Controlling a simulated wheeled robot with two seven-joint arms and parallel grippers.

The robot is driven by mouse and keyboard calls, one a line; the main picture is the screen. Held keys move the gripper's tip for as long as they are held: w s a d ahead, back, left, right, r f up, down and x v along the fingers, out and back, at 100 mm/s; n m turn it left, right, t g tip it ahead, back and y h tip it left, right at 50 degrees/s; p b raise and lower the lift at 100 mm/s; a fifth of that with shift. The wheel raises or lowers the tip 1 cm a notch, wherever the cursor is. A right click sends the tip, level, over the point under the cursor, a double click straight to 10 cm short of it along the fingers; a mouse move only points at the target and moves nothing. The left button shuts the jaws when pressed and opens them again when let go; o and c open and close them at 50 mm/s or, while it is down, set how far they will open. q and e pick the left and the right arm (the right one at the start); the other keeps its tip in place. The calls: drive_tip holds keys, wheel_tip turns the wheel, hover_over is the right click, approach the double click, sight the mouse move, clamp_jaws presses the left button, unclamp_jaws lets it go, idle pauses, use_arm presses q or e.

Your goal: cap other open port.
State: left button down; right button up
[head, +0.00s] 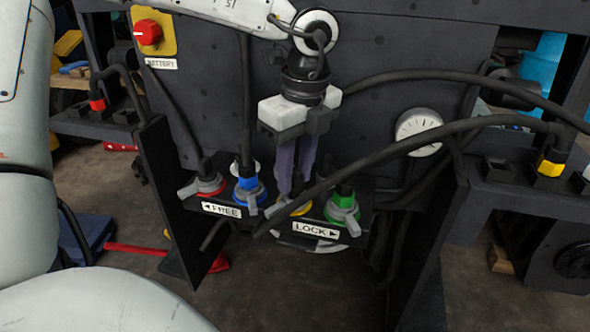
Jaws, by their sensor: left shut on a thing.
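My left gripper (294,186) comes down from the top with its fingers pointing down at the port with the yellow ring (300,208). It is shut on a small part that its fingers and a black hose mostly hide, so I cannot tell the part's shape or whether it is seated. Beside it on the panel, the red port (209,184), the blue port (249,192) and the green port (342,207) have hoses plugged in and grey levers. A pale round piece (238,168) shows behind the blue port. My right gripper is not in view.
FREE (221,210) and LOCK (315,231) labels mark the panel. A gauge (418,127) sits right, and a red battery switch (148,32) is at upper left.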

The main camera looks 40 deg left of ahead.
use_arm(q)
drive_tip(key=shift+f+b, duration=0.6)
drive_tip(key=shift+f, duration=0.15)
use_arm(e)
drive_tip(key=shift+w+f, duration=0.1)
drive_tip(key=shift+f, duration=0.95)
use_arm(q)
drive_tip(key=c, duration=1.3)
unclamp_jaws()
drive_tip(key=r, duration=0.3)
drive_tip(key=d+r+p, duration=0.1)
drive_tip(key=r, duration=0.3)
drive_tip(key=r+p, duration=0.1)
drive_tip(key=r, duration=0.2)
drive_tip(key=shift+d+r, duration=0.15)
drive_tip(key=shift+r, duration=0.2)
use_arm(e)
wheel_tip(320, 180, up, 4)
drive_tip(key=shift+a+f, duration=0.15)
